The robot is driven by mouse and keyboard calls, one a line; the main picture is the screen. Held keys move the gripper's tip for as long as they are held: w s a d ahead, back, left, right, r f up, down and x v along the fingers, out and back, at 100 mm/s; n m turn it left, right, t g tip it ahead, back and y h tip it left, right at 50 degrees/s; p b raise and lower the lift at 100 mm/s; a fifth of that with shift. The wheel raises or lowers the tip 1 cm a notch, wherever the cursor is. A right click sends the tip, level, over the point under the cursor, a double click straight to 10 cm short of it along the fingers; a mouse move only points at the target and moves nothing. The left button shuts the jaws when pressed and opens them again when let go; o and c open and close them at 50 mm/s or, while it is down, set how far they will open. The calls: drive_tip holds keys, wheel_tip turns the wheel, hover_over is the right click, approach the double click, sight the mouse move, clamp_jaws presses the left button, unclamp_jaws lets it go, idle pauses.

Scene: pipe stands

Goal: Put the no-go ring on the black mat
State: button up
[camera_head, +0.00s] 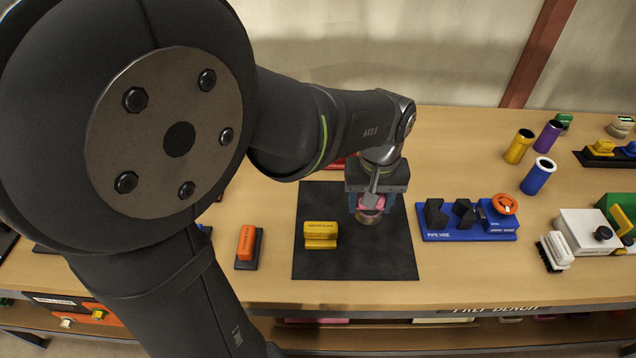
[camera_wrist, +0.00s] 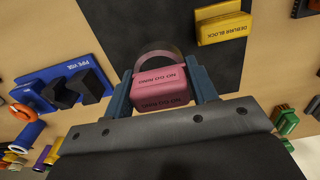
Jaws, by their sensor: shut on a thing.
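The no-go ring (camera_head: 369,217) has a metal ring with a pink labelled grip block, and it shows large in the wrist view (camera_wrist: 163,90). My gripper (camera_head: 377,205) is shut on the pink block, with one blue finger on each side. The ring hangs below the fingers, over the right part of the black mat (camera_head: 350,262) in the head view. I cannot tell whether it touches the mat. The mat lies flat on the bench and also shows in the wrist view (camera_wrist: 120,30).
A yellow deburr block (camera_head: 320,235) stands on the mat's left part. A blue pipe vise (camera_head: 468,235) stands just right of the mat. An orange block on a dark base (camera_head: 247,245) is to the left. The mat's front and middle are clear.

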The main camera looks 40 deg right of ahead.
hover_over(340, 214)
wheel_tip(340, 214, down, 5)
drive_tip(key=shift+f, duration=2.05)
drive_tip(key=shift+f, duration=0.1)
drive_tip(key=o, duration=1)
drive_tip(key=shift+o, duration=0.2)
wheel_tip(340, 214, up, 12)
